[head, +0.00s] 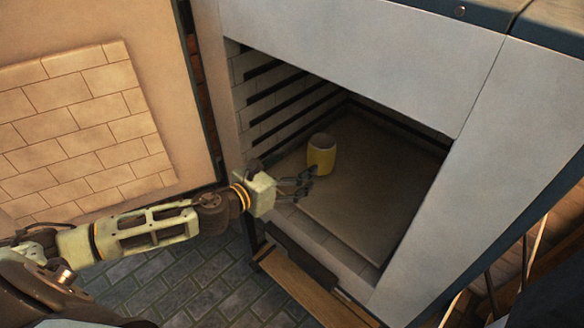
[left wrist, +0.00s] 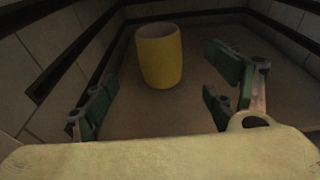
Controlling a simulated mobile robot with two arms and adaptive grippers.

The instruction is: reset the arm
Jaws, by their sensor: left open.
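My left gripper (head: 305,183) reaches in from the left to the front opening of a kiln-like chamber. In the left wrist view my left gripper (left wrist: 165,95) is open, with its fingers spread wide and nothing between the tips. A yellow cup (head: 321,155) stands upright on the chamber floor (head: 375,190), just beyond the fingertips. The yellow cup also shows in the left wrist view (left wrist: 160,58), ahead of the fingers and apart from them. My right gripper is not in view.
The chamber's grey front frame (head: 350,50) surrounds the opening on top and sides. Dark slotted rails line its inner left wall (head: 275,95). An open door with a brick lining (head: 80,125) stands at left. A wooden ledge (head: 310,290) lies below the opening.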

